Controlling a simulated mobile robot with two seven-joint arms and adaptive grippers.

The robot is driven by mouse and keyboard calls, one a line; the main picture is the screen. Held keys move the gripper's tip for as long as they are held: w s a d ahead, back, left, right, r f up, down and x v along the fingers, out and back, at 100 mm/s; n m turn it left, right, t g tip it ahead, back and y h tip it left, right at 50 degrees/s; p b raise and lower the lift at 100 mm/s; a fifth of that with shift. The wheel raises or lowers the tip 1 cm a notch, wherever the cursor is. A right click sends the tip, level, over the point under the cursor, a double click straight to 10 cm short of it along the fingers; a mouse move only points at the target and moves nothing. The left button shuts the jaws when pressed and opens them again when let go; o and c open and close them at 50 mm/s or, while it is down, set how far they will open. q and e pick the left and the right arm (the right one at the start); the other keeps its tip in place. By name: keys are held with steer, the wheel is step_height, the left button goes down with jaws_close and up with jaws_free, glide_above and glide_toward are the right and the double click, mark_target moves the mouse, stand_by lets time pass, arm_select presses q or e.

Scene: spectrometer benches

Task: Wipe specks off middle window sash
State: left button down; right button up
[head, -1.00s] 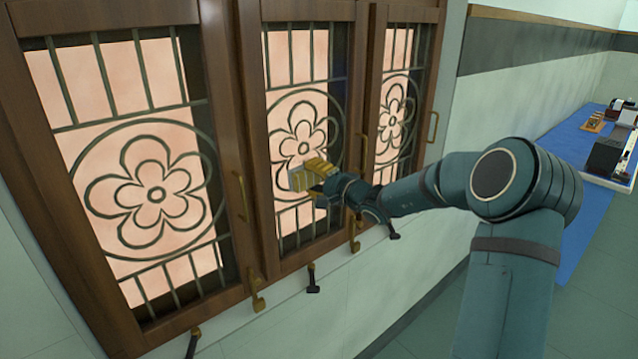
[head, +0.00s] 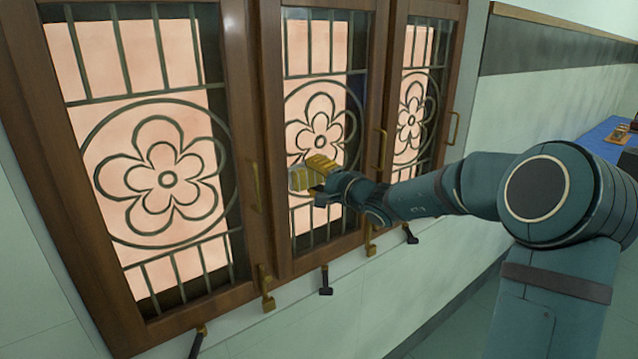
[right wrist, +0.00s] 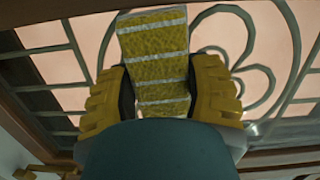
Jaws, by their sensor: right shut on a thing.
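The middle window sash (head: 262,130) has a brown wooden frame and a pane behind a dark flower grille. My right gripper (head: 318,178) is at the lower left part of this sash, in front of the grille. It is shut on a yellow sponge with pale stripes (right wrist: 155,50), which also shows in the head view (head: 302,179). In the right wrist view the yellow fingers (right wrist: 158,95) press the sponge from both sides. The sponge's far end is close to the grille; I cannot tell whether it touches. No specks can be made out. My left gripper is not in view.
The left sash (head: 165,180) and right sash (head: 412,120) flank the middle one, with brass handles (head: 380,148) on the frames. Brass and black latches (head: 326,282) stick out along the lower edge. A blue-topped bench (head: 600,132) stands at the far right.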

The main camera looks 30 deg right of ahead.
mark_target(338, 156)
steer(key=shift+w+a+r, duration=0.1)
steer(key=shift+a+r, duration=0.2)
steer(key=shift+r, duration=0.6)
steer(key=shift+d, duration=0.75)
steer(key=shift+w+d+p, duration=0.1)
steer(key=shift+w+d, duration=0.05)
steer(key=shift+d, duration=1.4)
steer(key=shift+w+d+p, duration=0.1)
steer(key=shift+w+d, duration=0.05)
steer(key=shift+d, duration=1.35)
steer(key=shift+w+d+p, duration=0.1)
steer(key=shift+w+d, duration=0.05)
steer(key=shift+d, duration=1.4)
